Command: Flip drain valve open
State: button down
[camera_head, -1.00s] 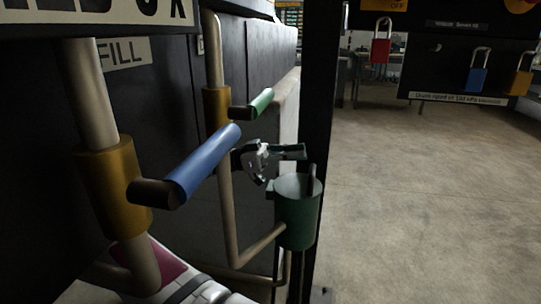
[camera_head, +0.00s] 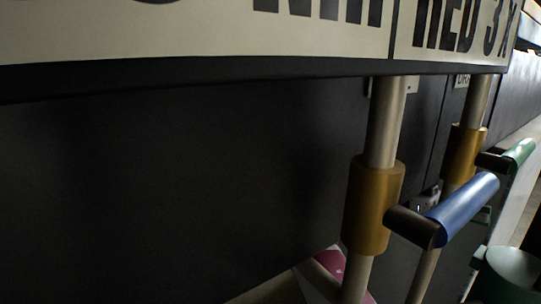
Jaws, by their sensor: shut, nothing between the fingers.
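The drain valve has a brass body (camera_head: 463,152) on the farther pipe, under a partly hidden label starting "DRA". Its green handle (camera_head: 519,152) sticks out sideways to the right. The nearer valve has a brass body (camera_head: 373,205) and a blue handle (camera_head: 466,207) pointing right and slightly up.
A green cup-like container (camera_head: 508,274) stands at the lower right, cut by the frame. A large sign (camera_head: 200,35) crosses the top. A dark panel (camera_head: 180,180) fills the left. A pale and magenta object (camera_head: 331,263) lies low behind the nearer pipe.

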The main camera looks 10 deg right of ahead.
aim_at(506, 164)
jog(key=k+j, duration=1.05)
jog(key=k, duration=0.25)
